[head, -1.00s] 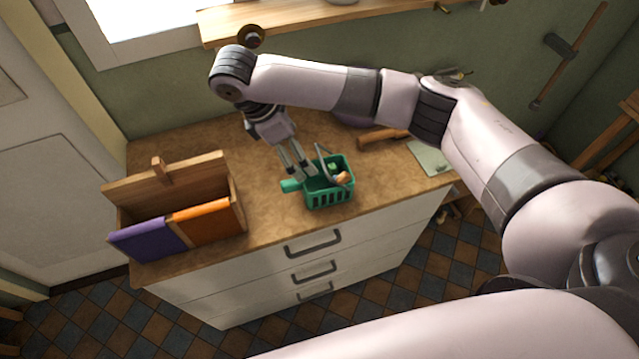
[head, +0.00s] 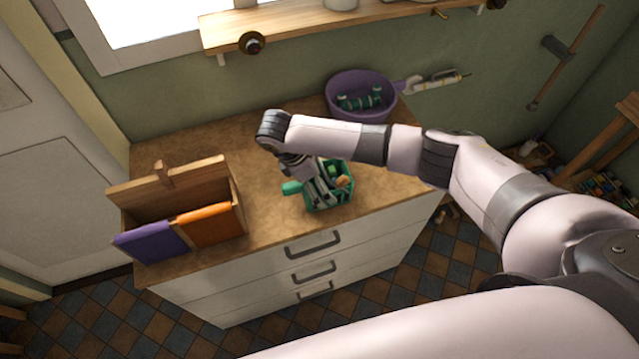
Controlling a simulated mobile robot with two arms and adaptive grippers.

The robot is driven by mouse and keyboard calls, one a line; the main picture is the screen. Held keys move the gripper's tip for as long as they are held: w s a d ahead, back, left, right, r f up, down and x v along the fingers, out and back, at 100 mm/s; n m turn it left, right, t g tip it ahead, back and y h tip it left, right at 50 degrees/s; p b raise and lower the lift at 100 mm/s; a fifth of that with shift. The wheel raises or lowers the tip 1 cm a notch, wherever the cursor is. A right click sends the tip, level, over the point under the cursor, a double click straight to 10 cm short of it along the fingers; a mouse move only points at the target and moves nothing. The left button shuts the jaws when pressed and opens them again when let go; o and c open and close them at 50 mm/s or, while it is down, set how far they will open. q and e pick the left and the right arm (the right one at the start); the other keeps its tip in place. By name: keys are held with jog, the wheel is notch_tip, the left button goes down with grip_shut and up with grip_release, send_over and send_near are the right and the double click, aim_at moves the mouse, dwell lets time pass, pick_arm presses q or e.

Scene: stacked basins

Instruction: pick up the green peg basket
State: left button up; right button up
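The green peg basket (head: 342,200) stands upright on the brown countertop, near its front edge. It holds small items, among them an orange-brown one and a green one. My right gripper (head: 322,196) points down at the left part of the basket, with its fingers at or inside the rim. The basket's handle is not clear behind the gripper. Whether the fingers are closed on anything cannot be made out. My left gripper is not in view.
A green piece (head: 291,188) lies just left of the basket. A wooden box (head: 168,190) with purple and orange cloths stands further left. A purple basin (head: 362,97) sits at the back. A wooden shelf (head: 330,22) is above. The countertop (head: 215,143) is clear behind the box.

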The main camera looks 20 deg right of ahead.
jog(key=shift+c, duration=0.4)
jog(key=c, duration=1.2)
jog(key=shift+o, duration=0.2)
notch_tip(320, 180, up, 20)
